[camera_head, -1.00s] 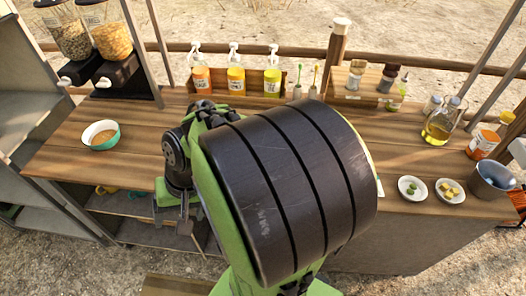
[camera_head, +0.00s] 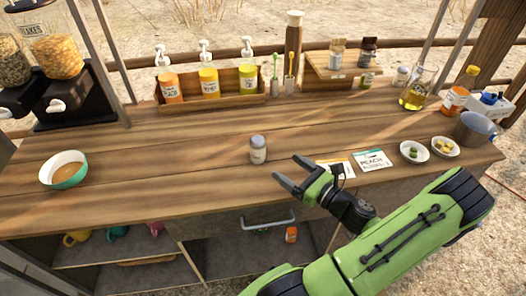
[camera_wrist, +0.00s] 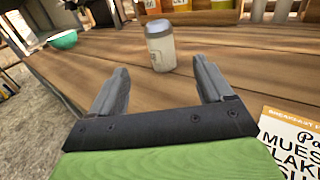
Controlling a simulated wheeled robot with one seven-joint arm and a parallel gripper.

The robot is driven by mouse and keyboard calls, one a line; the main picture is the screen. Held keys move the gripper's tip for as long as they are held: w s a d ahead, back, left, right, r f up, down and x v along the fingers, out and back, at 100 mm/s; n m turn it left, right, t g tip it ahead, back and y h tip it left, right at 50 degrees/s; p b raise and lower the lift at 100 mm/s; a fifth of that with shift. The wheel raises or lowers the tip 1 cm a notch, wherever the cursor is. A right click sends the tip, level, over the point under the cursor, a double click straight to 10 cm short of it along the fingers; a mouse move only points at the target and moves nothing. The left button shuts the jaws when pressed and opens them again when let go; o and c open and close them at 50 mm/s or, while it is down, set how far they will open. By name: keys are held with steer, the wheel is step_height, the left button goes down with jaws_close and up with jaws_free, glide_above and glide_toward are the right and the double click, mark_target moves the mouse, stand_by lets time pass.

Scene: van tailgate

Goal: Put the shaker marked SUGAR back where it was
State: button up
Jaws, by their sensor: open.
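A small shaker (camera_head: 258,150) with a grey lid and pale contents stands upright on the wooden counter, near the middle. Its label is too small to read. My gripper (camera_head: 285,166) is open and empty, just right of and nearer than the shaker, with its fingers pointing toward it. In the wrist view the shaker (camera_wrist: 161,48) stands beyond the open fingers (camera_wrist: 160,80), roughly centred between them and apart from both. Another shaker (camera_head: 402,76) with a grey lid stands at the back right beside the oil jug; its marking is unreadable.
A wooden stand (camera_head: 345,68) at the back holds jars. A rack (camera_head: 190,105) of pump bottles stands left of it. Flat packets (camera_head: 370,160), small bowls (camera_head: 414,151) and an oil jug (camera_head: 418,88) are to the right. A teal bowl (camera_head: 64,169) is at left. Counter around the shaker is clear.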

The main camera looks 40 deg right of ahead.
mark_target(254, 143)
steer(key=w+b, duration=0.3)
steer(key=w, duration=1.1)
steer(key=shift+w+a, duration=0.15)
steer(key=shift+w, duration=0.25)
steer(key=shift+r, duration=0.1)
steer(key=shift+c, duration=0.5)
steer(key=c, duration=1.1)
step_height(254, 143, up, 10)
steer(key=p, duration=0.5)
